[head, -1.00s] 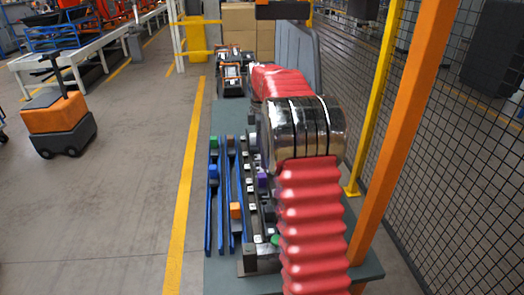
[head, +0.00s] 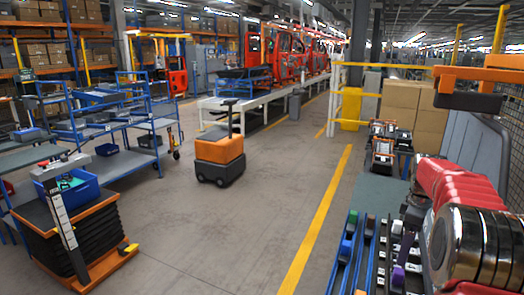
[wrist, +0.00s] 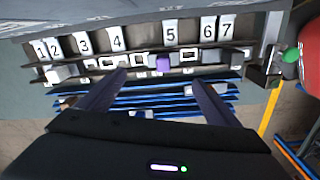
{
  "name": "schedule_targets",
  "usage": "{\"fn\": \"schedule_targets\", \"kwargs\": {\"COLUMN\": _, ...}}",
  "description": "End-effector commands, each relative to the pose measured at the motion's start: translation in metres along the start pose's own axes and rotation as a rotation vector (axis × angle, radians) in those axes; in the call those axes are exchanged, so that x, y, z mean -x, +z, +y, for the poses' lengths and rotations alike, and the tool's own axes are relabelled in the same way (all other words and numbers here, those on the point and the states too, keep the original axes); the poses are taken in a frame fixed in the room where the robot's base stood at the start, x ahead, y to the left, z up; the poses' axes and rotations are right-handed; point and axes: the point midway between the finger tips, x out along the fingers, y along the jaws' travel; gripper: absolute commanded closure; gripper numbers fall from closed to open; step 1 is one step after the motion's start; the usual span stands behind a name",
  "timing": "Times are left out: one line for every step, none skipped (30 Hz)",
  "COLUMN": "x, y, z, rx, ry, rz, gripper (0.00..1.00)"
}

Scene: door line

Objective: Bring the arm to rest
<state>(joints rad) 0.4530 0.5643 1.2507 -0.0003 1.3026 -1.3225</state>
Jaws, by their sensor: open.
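My arm, with red ribbed sleeves and a shiny banded joint, is at the right edge of the head view. My gripper (wrist: 160,78) shows in the wrist view with its two dark fingers apart and nothing between the tips. The fingers point toward a rack with number plates 1 to 7 (wrist: 116,37). A purple block (wrist: 163,62) sits in the rack, beyond the fingertips. Blue rails (wrist: 165,105) lie below the rack in the picture, partly behind the fingers. The gripper is hidden in the head view.
The blue rails (head: 347,255) stand on a bench beside my arm. A green knob (wrist: 292,55) is at the rack's right end. An orange cart (head: 220,150), a lift table (head: 75,235) and blue shelves (head: 120,115) stand left. The floor between is clear.

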Motion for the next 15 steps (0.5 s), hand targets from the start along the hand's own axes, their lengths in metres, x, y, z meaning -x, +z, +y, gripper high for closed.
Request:
{"fn": "schedule_targets", "kwargs": {"x": -0.009, "y": 0.001, "z": -0.004, "rx": -0.049, "ry": -0.009, "rz": -0.003, "gripper": 0.14}}
{"fn": "schedule_targets", "kwargs": {"x": -0.014, "y": 0.002, "z": -0.006, "rx": -0.083, "ry": -0.014, "rz": -0.004, "gripper": 0.14}}
{"fn": "schedule_targets", "kwargs": {"x": -0.02, "y": 0.003, "z": -0.01, "rx": -0.128, "ry": -0.019, "rz": -0.006, "gripper": 0.14}}
{"fn": "schedule_targets", "kwargs": {"x": -0.023, "y": 0.003, "z": -0.013, "rx": -0.162, "ry": -0.022, "rz": -0.008, "gripper": 0.14}}
{"fn": "schedule_targets", "kwargs": {"x": -0.025, "y": 0.004, "z": -0.016, "rx": -0.197, "ry": -0.023, "rz": -0.008, "gripper": 0.14}}
{"fn": "schedule_targets", "kwargs": {"x": -0.027, "y": 0.005, "z": -0.022, "rx": -0.245, "ry": -0.023, "rz": -0.009, "gripper": 0.14}}
{"fn": "schedule_targets", "kwargs": {"x": -0.029, "y": 0.005, "z": -0.027, "rx": -0.28, "ry": -0.024, "rz": -0.01, "gripper": 0.14}}
{"fn": "schedule_targets", "kwargs": {"x": -0.028, "y": 0.005, "z": -0.032, "rx": -0.315, "ry": -0.022, "rz": -0.009, "gripper": 0.14}}
{"fn": "schedule_targets", "kwargs": {"x": -0.028, "y": 0.004, "z": -0.04, "rx": -0.364, "ry": -0.02, "rz": -0.009, "gripper": 0.14}}
{"fn": "schedule_targets", "kwargs": {"x": -0.027, "y": 0.004, "z": -0.047, "rx": -0.4, "ry": -0.017, "rz": -0.008, "gripper": 0.14}}
{"fn": "schedule_targets", "kwargs": {"x": -0.026, "y": 0.002, "z": -0.054, "rx": -0.435, "ry": -0.014, "rz": -0.006, "gripper": 0.14}}
{"fn": "schedule_targets", "kwargs": {"x": -0.023, "y": 0.001, "z": -0.063, "rx": -0.479, "ry": -0.009, "rz": -0.004, "gripper": 0.14}}
{"fn": "schedule_targets", "kwargs": {"x": -0.021, "y": -0.001, "z": -0.07, "rx": -0.51, "ry": -0.005, "rz": -0.002, "gripper": 0.14}}
{"fn": "schedule_targets", "kwargs": {"x": -0.02, "y": -0.002, "z": -0.077, "rx": -0.538, "ry": -0.001, "rz": 0.001, "gripper": 0.14}}
{"fn": "schedule_targets", "kwargs": {"x": -0.017, "y": -0.003, "z": -0.086, "rx": -0.575, "ry": 0.004, "rz": 0.004, "gripper": 0.14}}
